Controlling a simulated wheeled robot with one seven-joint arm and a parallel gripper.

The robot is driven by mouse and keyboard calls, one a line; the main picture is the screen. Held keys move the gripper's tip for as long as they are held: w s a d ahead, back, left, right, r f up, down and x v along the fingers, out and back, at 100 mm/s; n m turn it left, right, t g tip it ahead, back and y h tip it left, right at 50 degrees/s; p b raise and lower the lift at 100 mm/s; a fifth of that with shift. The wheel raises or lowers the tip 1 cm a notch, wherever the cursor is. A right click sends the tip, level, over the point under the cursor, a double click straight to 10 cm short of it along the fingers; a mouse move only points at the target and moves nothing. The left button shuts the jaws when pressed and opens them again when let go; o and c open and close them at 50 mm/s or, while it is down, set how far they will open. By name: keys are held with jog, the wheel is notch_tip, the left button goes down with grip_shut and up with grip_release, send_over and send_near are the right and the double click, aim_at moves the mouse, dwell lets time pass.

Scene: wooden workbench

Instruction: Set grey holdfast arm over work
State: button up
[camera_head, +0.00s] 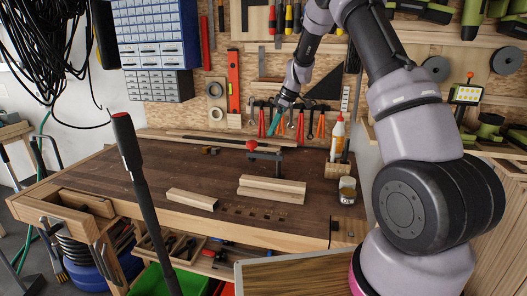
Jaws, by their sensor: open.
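The holdfast (268,157) stands on the dark workbench top (140,170), just behind the wooden work. Its dark grey arm reaches sideways from a post, with a red knob at its left end. The work is a pair of pale wooden pieces (272,187) lying together near the bench's middle. The arm's left end appears above and behind the work; I cannot tell whether it touches. My gripper (275,121) is small in view, with teal fingers, above the back of the bench and apart from the holdfast. It is open and appears empty.
A loose wood block (192,199) lies left of the work. A glue bottle (337,138) and a jar (347,189) stand at the right end. Hand tools hang on the pegboard behind my gripper. The bench's left part is mostly clear.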

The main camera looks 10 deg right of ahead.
aim_at(262, 153)
jog(key=x, duration=1.1)
jog(key=shift+w+f, duration=0.1)
jog(key=shift+f, duration=0.25)
grip_shut()
dwell(1.0)
